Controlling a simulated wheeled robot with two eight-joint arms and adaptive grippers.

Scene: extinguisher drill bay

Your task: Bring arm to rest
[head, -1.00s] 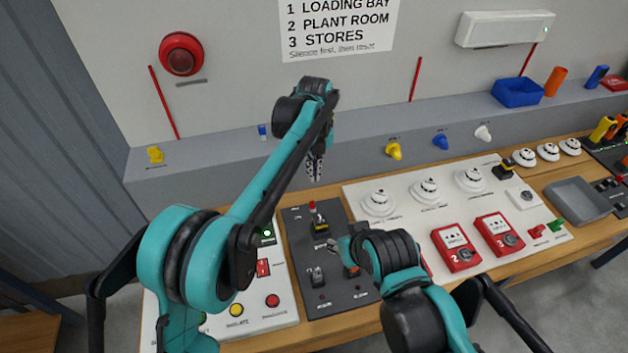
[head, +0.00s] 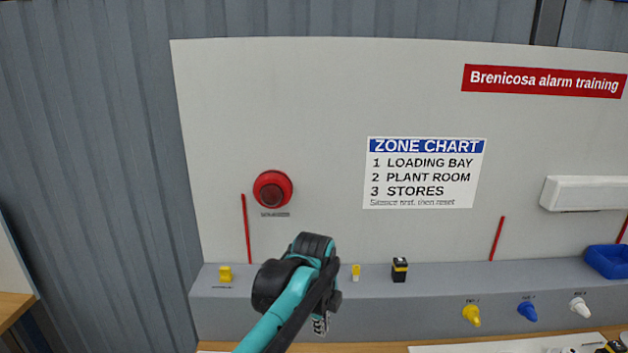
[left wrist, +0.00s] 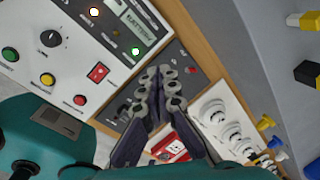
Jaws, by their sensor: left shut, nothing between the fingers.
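My left arm rises from the bottom edge in the head view, and its gripper (head: 320,325) points down in front of the grey ledge. The left wrist view shows its two dark fingers (left wrist: 161,82) close together with nothing held. Beneath them are the dark switch panel (left wrist: 182,72) and the wooden bench. The lower part of the left arm is outside the head view. My right gripper is not in view.
The grey ledge (head: 430,292) carries a black-and-yellow block (head: 400,270) and small yellow pieces (head: 225,273). A red beacon (head: 272,189) and a zone chart (head: 425,173) are on the wall. A white control panel (left wrist: 65,50) shows in the wrist view.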

